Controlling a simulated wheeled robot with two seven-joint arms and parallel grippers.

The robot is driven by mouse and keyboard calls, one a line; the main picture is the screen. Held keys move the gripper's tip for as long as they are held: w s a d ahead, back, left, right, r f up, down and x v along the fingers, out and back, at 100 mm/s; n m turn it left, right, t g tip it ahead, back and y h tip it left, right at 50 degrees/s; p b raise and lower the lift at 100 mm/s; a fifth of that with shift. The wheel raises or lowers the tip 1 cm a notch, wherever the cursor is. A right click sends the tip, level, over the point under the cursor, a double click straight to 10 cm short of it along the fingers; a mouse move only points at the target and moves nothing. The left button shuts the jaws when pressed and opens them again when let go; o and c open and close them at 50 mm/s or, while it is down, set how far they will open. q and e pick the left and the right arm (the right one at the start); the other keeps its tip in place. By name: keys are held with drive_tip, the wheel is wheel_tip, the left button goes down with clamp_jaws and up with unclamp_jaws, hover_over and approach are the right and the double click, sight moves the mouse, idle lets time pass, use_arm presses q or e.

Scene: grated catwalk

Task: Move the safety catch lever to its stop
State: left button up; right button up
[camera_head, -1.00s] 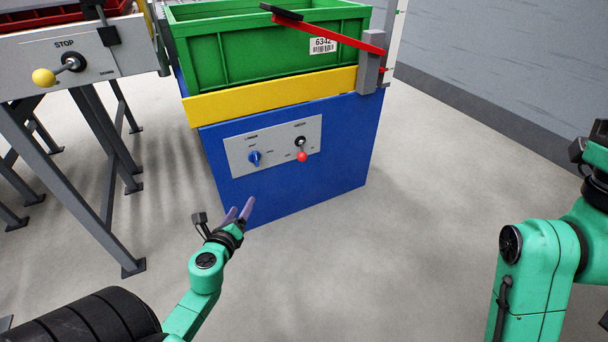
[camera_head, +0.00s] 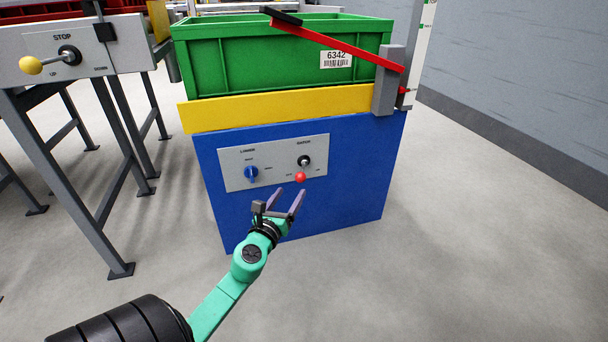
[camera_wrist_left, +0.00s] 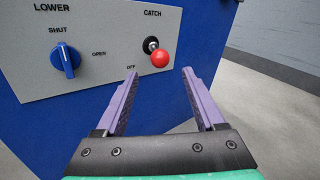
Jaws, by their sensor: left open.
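The safety catch lever is a short lever with a red ball knob (camera_head: 300,177) under the CATCH label on a grey panel (camera_head: 233,181) on the blue front. Its black pivot sits above the knob, so the lever hangs down. In the left wrist view the red knob (camera_wrist_left: 160,60) appears between and beyond the fingertips, near the OFF mark. My left gripper (camera_head: 287,190) is open and empty, just below and in front of the knob, with no visible contact. It also shows in the wrist view (camera_wrist_left: 160,72). My right gripper is out of view.
A blue LOWER knob (camera_head: 251,174) sits left of the lever on the same panel. Above are a yellow band (camera_head: 285,106), a green crate (camera_head: 250,62) and a red bar (camera_head: 345,48). A STOP lever with a yellow ball (camera_head: 30,66) is far left. Floor at right is clear.

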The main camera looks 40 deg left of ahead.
sight(299, 180)
use_arm(q)
drive_tip(key=x, duration=0.9)
drive_tip(key=shift+w+b, duration=0.15)
drive_tip(key=shift+b, duration=0.2)
clamp_jaws()
